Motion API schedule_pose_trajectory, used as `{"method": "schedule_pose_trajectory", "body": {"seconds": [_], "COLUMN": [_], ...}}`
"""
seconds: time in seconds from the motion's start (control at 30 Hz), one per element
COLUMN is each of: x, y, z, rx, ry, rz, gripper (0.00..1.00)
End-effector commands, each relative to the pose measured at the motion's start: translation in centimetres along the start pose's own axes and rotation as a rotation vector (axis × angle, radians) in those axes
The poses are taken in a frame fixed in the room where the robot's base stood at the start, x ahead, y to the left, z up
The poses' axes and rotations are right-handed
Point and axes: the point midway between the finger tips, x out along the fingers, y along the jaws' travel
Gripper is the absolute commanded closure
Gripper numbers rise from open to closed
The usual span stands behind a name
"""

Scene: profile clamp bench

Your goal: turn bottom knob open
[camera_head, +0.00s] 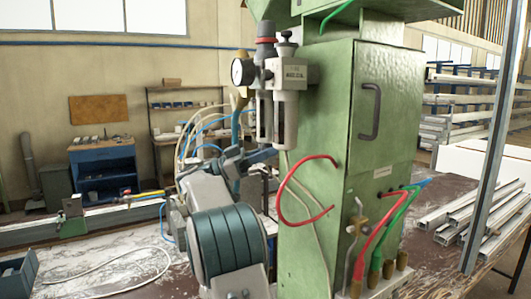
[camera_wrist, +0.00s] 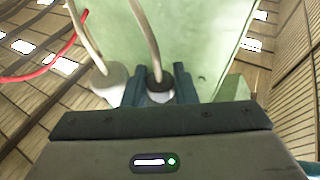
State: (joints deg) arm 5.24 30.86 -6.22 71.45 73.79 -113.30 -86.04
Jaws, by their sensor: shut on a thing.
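The air regulator unit (camera_head: 288,72) hangs on the left side of the green cabinet, with a round gauge (camera_head: 242,72) and two clear bowls (camera_head: 285,120) below. In the head view my gripper (camera_head: 262,154) reaches up to the underside of these bowls, and its fingers partly hide what is there. In the wrist view my gripper (camera_wrist: 160,90) has its two blue-grey fingers shut on a small dark knob (camera_wrist: 157,78) with a pale part below. A grey rounded part (camera_wrist: 109,82) sits just left of the fingers. The knob's turn position cannot be told.
The green cabinet (camera_head: 375,140) stands close right of my arm. A red hose (camera_head: 282,200) loops out from it, and thin pale hoses (camera_wrist: 147,35) run near my fingers. Metal profiles (camera_head: 475,215) lie on the bench at right.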

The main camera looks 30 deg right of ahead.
Motion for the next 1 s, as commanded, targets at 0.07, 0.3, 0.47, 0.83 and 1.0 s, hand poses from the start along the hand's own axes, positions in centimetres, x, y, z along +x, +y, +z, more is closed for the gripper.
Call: {"method": "schedule_pose_trajectory", "body": {"seconds": [0.07, 0.3, 0.47, 0.83, 1.0], "x": [-0.18, -0.08, 0.01, 0.12, 0.14], "y": [-0.04, -0.02, 0.00, 0.00, 0.00], "z": [0.13, 0.08, 0.04, 0.04, 0.05], "rx": [-0.014, -0.049, -0.063, -0.071, -0.071], "ry": [0.002, 0.002, 0.001, 0.000, 0.000], "rz": [0.041, 0.127, 0.157, 0.171, 0.170], "gripper": [0.98, 0.98, 0.98, 0.98, 0.67]}}
